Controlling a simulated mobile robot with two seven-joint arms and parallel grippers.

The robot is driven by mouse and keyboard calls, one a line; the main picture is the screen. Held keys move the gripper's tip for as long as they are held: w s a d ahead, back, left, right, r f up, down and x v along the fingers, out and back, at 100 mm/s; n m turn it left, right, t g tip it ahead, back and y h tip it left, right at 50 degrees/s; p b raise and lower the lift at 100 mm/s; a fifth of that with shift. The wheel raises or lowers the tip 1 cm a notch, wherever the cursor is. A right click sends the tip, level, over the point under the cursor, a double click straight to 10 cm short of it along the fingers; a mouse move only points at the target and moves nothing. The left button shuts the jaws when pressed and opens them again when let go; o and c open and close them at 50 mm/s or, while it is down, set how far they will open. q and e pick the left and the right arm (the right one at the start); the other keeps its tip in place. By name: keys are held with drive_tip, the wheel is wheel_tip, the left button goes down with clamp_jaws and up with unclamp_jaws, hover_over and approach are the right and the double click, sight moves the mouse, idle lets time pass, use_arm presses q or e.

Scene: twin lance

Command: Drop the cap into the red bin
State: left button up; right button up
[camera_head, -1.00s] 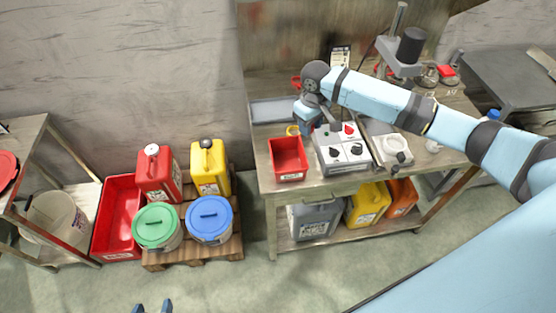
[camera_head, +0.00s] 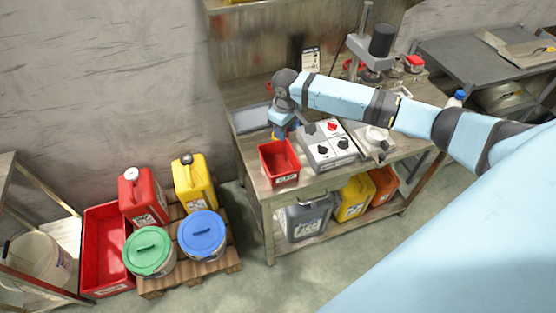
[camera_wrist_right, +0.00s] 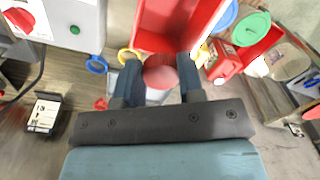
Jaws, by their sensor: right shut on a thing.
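The cap (camera_wrist_right: 160,72) is a round reddish piece between my right gripper's blue fingers in the right wrist view. My right gripper (camera_wrist_right: 159,66) is shut on it. In the head view my right gripper (camera_head: 281,132) is at the back edge of a small red bin (camera_head: 279,173) on the workbench, and the cap is hidden there. In the right wrist view this bin's wall (camera_wrist_right: 165,42) shows just past the fingertips. The cap appears outside its opening, but the height between them is hard to judge. My left gripper is not in view.
A grey control box (camera_head: 330,147) with knobs stands right of the bin. Blue (camera_wrist_right: 96,64) and yellow (camera_wrist_right: 128,55) rings lie nearby on the bench. A large red crate (camera_head: 104,243) stands on the floor beside a pallet with canisters and lidded buckets.

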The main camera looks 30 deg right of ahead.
wheel_tip(320, 180, down, 5)
drive_tip(key=b, duration=0.3)
drive_tip(key=shift+r+b, duration=0.1)
drive_tip(key=shift+b, duration=0.3)
drive_tip(key=o, duration=1)
drive_tip(key=shift+c, duration=0.2)
drive_tip(key=shift+r, duration=0.15)
